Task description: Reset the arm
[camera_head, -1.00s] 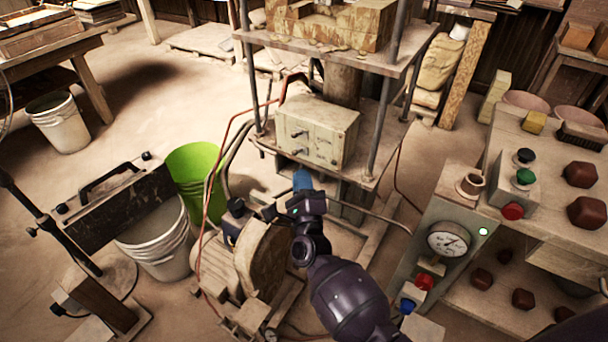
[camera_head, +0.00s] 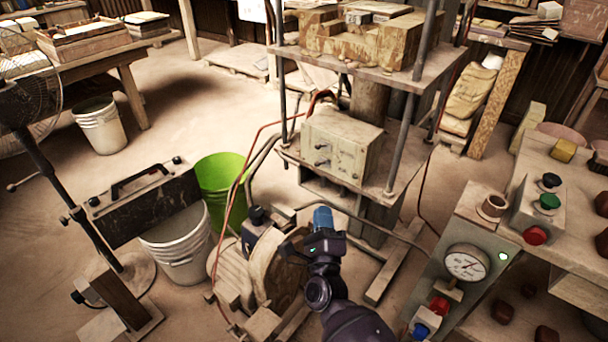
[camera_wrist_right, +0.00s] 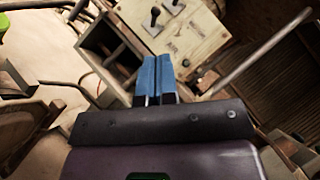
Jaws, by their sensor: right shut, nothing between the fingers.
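My right gripper (camera_head: 322,218) is in the middle of the head view, in front of the tile press and below its control box. Its blue fingers (camera_wrist_right: 157,80) lie side by side in the right wrist view, shut with nothing between them. The beige control box (camera_head: 341,146) with small toggle switches sits on the lower shelf of the press. In the wrist view the box (camera_wrist_right: 185,35) shows just beyond the fingertips. They look apart from it, though the exact gap is hard to judge. My left gripper is not in view.
A motor with a round wheel (camera_head: 274,270) stands left of my right arm. A gauge panel (camera_head: 467,263) and a button box (camera_head: 540,205) are on the right. A green bucket (camera_head: 219,172) and white buckets (camera_head: 176,243) stand at left. Red hoses and a bent pipe run near the gripper.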

